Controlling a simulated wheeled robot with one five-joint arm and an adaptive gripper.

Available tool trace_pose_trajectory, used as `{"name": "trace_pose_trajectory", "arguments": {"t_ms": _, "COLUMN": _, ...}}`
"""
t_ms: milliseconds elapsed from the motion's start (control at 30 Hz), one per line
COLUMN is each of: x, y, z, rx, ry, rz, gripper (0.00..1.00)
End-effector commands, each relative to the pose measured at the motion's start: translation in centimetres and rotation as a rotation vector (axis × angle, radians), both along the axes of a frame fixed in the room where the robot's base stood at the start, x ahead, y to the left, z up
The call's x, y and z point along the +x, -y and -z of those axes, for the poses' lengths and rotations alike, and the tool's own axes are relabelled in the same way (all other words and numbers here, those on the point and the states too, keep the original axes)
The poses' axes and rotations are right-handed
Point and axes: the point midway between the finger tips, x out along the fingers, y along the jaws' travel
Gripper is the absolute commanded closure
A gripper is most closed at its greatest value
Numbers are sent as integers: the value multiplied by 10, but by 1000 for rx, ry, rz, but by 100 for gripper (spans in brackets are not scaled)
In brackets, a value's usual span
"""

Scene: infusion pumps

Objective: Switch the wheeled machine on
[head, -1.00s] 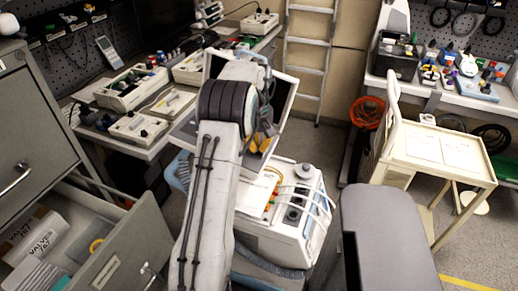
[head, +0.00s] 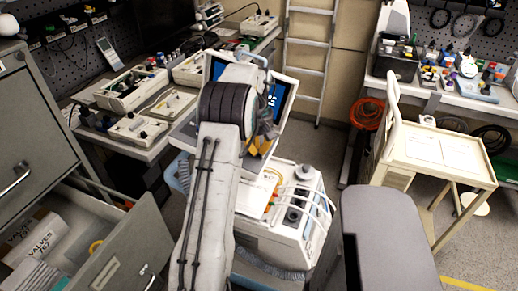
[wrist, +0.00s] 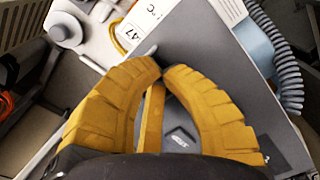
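The wheeled machine (head: 283,235) is a white unit with knobs and hoses on top, standing in the middle of the floor in the head view. Its tilted screen (head: 284,92) is lit blue, partly hidden behind my arm. My gripper (head: 262,145) is over the machine, just below the screen. In the wrist view my gripper (wrist: 164,71) has its yellow fingers drawn together, tips almost meeting, with nothing seen held. Below the fingertips is a dark grey panel (wrist: 215,60) with a small dark square (wrist: 180,138). Whether the fingers touch it I cannot tell.
An open drawer (head: 125,245) with boxes is at the left. A workbench (head: 150,150) with pumps stands behind it. A cream cart (head: 440,150) and an orange bin (head: 366,113) are at the right. A grey ribbed hose (wrist: 280,55) runs beside the panel.

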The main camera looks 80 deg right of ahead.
Motion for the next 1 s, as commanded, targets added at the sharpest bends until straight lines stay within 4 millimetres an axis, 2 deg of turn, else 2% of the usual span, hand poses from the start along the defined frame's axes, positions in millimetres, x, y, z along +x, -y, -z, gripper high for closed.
{"name": "trace_pose_trajectory", "arguments": {"t_ms": 800, "x": 0, "y": 0, "z": -60, "rx": -1, "ry": 0, "rz": -1, "gripper": 100}}
{"name": "trace_pose_trajectory", "arguments": {"t_ms": 1000, "x": 0, "y": 0, "z": -68, "rx": -1, "ry": 0, "rz": -1, "gripper": 100}}
